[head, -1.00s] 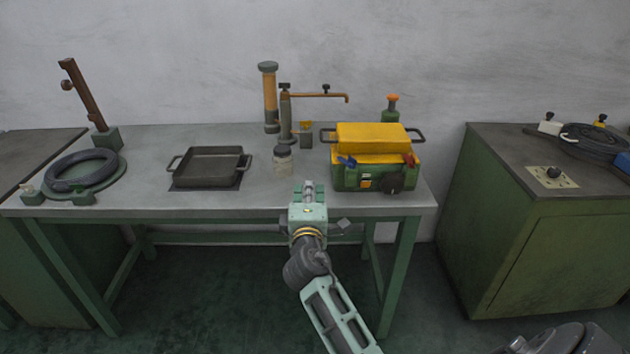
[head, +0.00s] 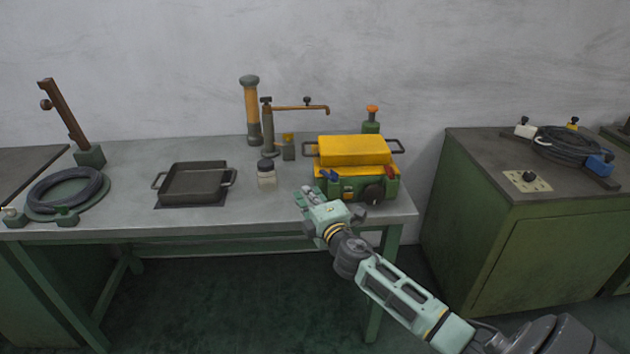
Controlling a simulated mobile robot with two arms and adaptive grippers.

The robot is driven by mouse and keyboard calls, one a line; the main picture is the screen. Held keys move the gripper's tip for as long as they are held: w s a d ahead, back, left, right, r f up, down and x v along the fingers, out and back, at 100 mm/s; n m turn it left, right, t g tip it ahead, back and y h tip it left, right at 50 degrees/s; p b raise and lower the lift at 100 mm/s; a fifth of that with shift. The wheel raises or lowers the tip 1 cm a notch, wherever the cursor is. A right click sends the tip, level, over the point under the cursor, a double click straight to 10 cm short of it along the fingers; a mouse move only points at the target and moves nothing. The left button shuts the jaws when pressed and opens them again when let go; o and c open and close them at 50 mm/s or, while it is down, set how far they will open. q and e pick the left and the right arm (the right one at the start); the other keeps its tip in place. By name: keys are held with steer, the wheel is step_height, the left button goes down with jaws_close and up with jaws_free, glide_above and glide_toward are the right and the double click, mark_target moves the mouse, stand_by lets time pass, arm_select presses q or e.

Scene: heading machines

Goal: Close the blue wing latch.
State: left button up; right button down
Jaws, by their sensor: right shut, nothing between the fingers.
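The blue wing latch (head: 327,175) is small and sits at the left of the front face of a green box (head: 348,190) with a yellow lid (head: 352,151). It looks tilted, but is too small to tell if it is seated. My right gripper (head: 304,194) is shut and empty. It is at the table's front edge, below and a little left of the latch, and apart from it. Its wrist hides the box's lower left front. My left gripper is not in view.
A red latch (head: 392,173) and a dark round knob (head: 374,194) are on the box's right front. A jar (head: 266,174) stands left of the box, with a black pan (head: 194,183) further left. A pipe stand (head: 268,130) is behind. Table between pan and jar is clear.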

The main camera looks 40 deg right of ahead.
mark_target(329, 173)
steer(key=w+d, duration=0.1)
steer(key=d, duration=0.1)
steer(key=w+d, duration=0.2)
steer(key=shift+w+d, duration=0.3)
steer(key=shift+d, duration=0.05)
steer(key=m+g+h+b, duration=0.1)
steer(key=h, duration=0.1)
steer(key=w+m+h+b, duration=0.1)
steer(key=h, duration=0.1)
steer(key=w+d+m+g+h+b, duration=0.1)
steer(key=m+h, duration=0.1)
steer(key=shift+g, duration=0.3)
